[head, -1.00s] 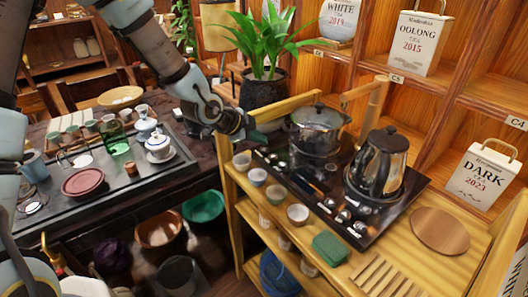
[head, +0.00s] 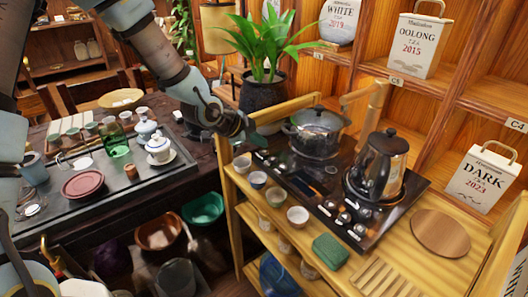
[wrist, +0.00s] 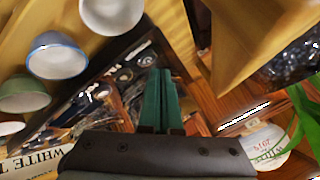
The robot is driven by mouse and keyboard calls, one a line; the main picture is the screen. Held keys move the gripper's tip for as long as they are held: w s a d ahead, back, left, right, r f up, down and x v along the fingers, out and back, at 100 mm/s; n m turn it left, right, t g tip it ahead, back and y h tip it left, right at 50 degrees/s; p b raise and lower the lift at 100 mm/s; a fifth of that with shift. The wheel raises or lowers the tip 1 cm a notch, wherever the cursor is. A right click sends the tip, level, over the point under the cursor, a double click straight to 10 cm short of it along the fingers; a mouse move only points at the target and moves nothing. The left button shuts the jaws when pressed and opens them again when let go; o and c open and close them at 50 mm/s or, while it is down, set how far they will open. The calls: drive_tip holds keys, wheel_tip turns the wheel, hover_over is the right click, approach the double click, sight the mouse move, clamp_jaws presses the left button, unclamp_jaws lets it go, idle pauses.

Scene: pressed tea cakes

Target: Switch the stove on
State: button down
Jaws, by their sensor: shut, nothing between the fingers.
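The stove (head: 326,180) is a black glossy two-burner plate on a wooden stand. Several knobs (head: 346,217) show along its front edge, and it also shows in the wrist view (wrist: 92,92). My gripper (head: 250,135) is above the stove's left end, left of the pot. In the wrist view its green fingers (wrist: 160,102) are together and empty, over the stove's edge. Whether they touch it cannot be told.
Several small cups (head: 298,216) line the stand's front, with a green cloth (head: 330,249) and a round wooden board (head: 440,232) to the right. A potted plant (head: 263,92) stands behind my gripper. A tea tray (head: 100,185) lies on the left table.

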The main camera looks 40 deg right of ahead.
sight(260, 153)
drive_tip(key=shift+f, duration=0.15)
idle(0.7)
drive_tip(key=shift+f+b, duration=0.25)
drive_tip(key=shift+b, duration=0.2)
drive_tip(key=shift+f+b, duration=0.3)
idle(0.3)
drive_tip(key=shift+r, duration=0.1)
drive_tip(key=shift+r+p, duration=0.5)
drive_tip(key=shift+r, duration=0.15)
wheel_tip(260, 153, up, 5)
drive_tip(key=p, duration=0.4)
idle(0.4)
idle(0.8)
